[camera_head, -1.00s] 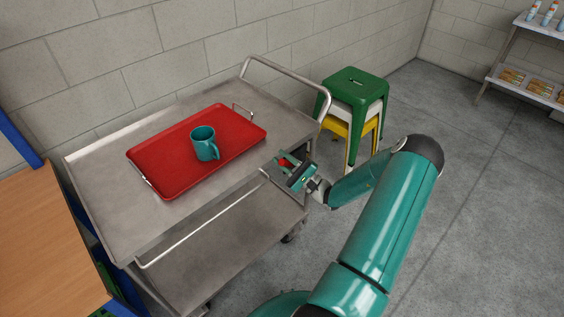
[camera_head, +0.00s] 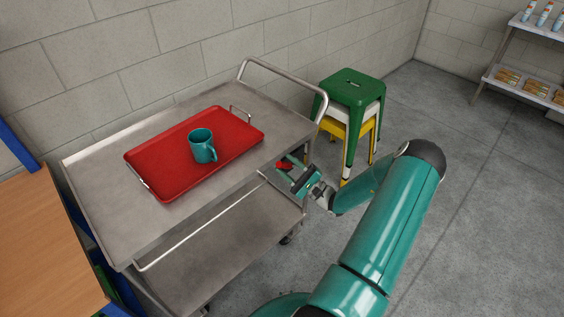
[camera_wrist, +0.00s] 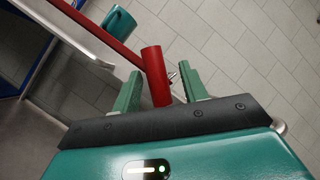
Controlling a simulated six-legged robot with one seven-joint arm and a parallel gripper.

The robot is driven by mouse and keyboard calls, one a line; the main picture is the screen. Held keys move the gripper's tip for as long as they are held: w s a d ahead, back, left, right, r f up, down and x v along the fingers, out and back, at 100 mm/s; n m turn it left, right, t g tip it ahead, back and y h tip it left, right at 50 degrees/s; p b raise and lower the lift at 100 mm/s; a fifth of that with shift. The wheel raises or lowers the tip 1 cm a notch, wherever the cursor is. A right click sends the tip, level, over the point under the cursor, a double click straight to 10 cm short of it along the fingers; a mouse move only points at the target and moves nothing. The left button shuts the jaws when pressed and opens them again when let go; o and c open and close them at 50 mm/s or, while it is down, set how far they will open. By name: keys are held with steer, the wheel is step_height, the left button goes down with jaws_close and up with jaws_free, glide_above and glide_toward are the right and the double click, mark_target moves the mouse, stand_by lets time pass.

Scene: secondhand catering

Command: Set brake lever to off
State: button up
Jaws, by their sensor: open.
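The brake lever's red grip (camera_head: 284,164) shows at the cart's right end, just below the top. In the wrist view the red grip (camera_wrist: 155,76) is a short cylinder standing between my two green fingers. My gripper (camera_head: 291,173) is open beside the cart's near right corner, and it also shows in the wrist view (camera_wrist: 160,72). A gap shows between the grip and the right finger; the grip lies close to the left finger, and I cannot tell if they touch. The lever's pivot and any off marking are hidden.
The steel cart (camera_head: 100,200) carries a red tray (camera_head: 165,180) with a teal mug (camera_head: 203,146). A wooden bench (camera_head: 35,245) is at the left. Open floor lies at the right.

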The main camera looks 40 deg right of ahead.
steer(key=v, duration=1.1)
steer(key=w+a+r+n+g+y, duration=0.3)
steer(key=a+r+n+g, duration=0.45)
steer(key=a+g, duration=0.35)
steer(key=w+a+r+n+g+y, duration=0.2)
steer(key=a+r+n+g, duration=0.55)
steer(key=a, duration=0.55)
steer(key=s+a+r+n+t+h, duration=0.1)
steer(key=s+a+r+n+h, duration=0.2)
steer(key=s+a+r+h, duration=0.2)
steer(key=s+a+r+n+t+h, duration=0.1)
steer(key=s+a+r+n+h, duration=0.2)
steer(key=s+a+r+h, duration=0.3)
step_height(320, 180, up, 6)
steer(key=shift+a+f+h, duration=0.2)
steer(key=shift+a+h, duration=0.4)
steer(key=shift+a, duration=0.4)
